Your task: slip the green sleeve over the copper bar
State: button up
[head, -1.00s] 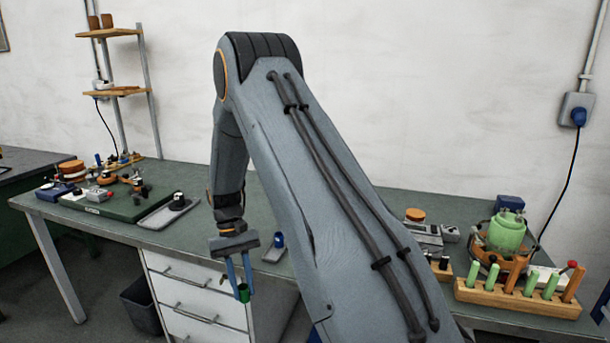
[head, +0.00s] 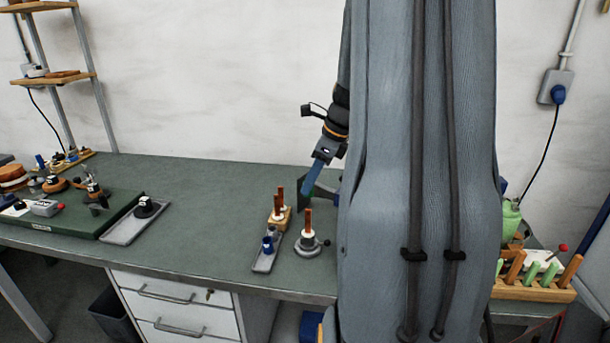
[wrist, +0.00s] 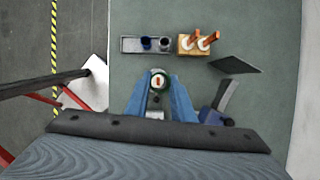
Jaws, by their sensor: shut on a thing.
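The copper bar (head: 308,217) stands upright in a white collar on a round grey base. My gripper (head: 306,193) is just above the bar in the head view, blue fingers pointing down. In the wrist view the gripper (wrist: 159,82) is shut, with a small round outline between its fingertips. The end of a copper bar (wrist: 157,80) shows inside that outline. The green sleeve was plain between the fingers earlier; now its green side cannot be made out. I cannot tell whether sleeve and bar touch.
A wooden block (head: 285,218) with two more copper bars stands close behind. A dark plate (wrist: 235,65) is near the gripper's right.

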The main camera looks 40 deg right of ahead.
aim_at(310, 210)
jog(key=shift+f+b, duration=1.7)
jog(key=shift+b, duration=0.3)
jog(key=shift+d+r, duration=0.1)
jog(key=shift+r, duration=0.1)
jog(key=shift+f+p, duration=0.45)
jog(key=shift+f, duration=0.35)
jog(key=shift+w+f+b, duration=0.1)
jog(key=shift+f+b, duration=0.55)
jog(key=shift+f, duration=0.75)
jog(key=o, duration=1.4)
jog(key=shift+r+p, duration=1.05)
jog(key=shift+p, duration=0.15)
